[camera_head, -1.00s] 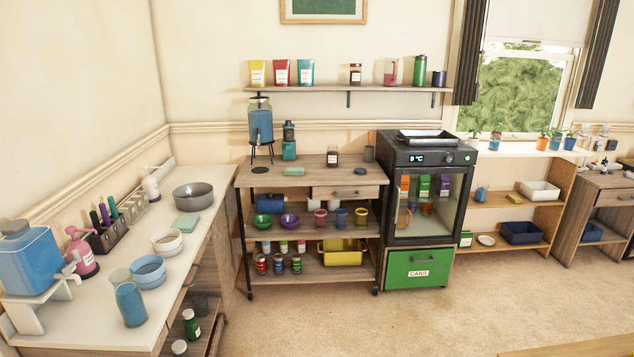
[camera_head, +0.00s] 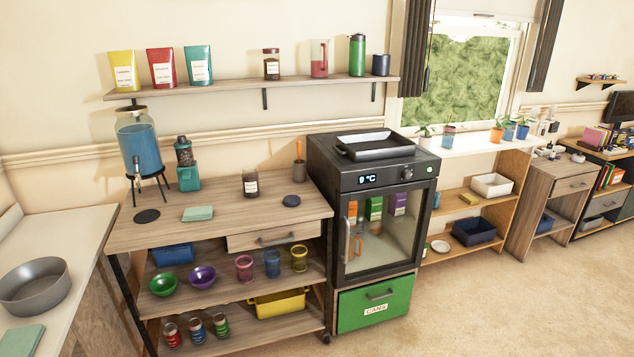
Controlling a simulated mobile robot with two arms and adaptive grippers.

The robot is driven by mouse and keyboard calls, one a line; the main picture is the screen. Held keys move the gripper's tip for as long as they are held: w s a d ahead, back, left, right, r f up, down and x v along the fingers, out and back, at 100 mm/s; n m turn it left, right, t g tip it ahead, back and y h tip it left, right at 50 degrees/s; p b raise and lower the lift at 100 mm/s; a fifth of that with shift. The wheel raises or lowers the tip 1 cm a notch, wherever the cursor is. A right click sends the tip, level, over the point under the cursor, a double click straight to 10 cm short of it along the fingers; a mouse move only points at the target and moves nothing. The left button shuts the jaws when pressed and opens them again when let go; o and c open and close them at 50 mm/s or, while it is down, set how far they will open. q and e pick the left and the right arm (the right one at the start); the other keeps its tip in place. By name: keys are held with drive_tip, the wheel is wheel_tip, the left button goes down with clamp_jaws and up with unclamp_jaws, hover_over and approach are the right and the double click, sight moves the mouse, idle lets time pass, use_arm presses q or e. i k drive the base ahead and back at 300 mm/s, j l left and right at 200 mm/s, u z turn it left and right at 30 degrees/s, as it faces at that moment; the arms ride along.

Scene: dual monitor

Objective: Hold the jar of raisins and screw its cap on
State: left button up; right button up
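A small glass jar with dark contents and a white label (camera_head: 250,185) stands upright on the wooden cart top. No cap shows on it. Its label is too small to read, so I cannot confirm that it holds raisins. A dark blue round cap-like disc (camera_head: 291,201) lies flat to the right of the jar, apart from it. A similar jar with a dark lid (camera_head: 271,65) stands on the wall shelf. Neither of my grippers is in view.
The cart top (camera_head: 225,225) has free room in front of the jar. A blue drink dispenser (camera_head: 138,145), a teal blender (camera_head: 187,172), a folded cloth (camera_head: 198,214) and a utensil holder (camera_head: 299,171) stand around. A black fridge (camera_head: 373,205) adjoins on the right.

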sight(251, 180)
drive_tip(key=i+l+z, duration=0.2)
drive_tip(key=i+z, duration=0.55)
drive_tip(key=i, duration=0.3)
drive_tip(key=i+j+z, duration=0.1)
drive_tip(key=i+z, duration=0.3)
drive_tip(key=i+j+z, duration=0.35)
drive_tip(key=i, duration=0.25)
drive_tip(key=i+l, duration=0.1)
drive_tip(key=i, duration=0.65)
drive_tip(key=i+l, duration=0.1)
drive_tip(key=i, duration=0.65)
drive_tip(key=u, duration=4.35)
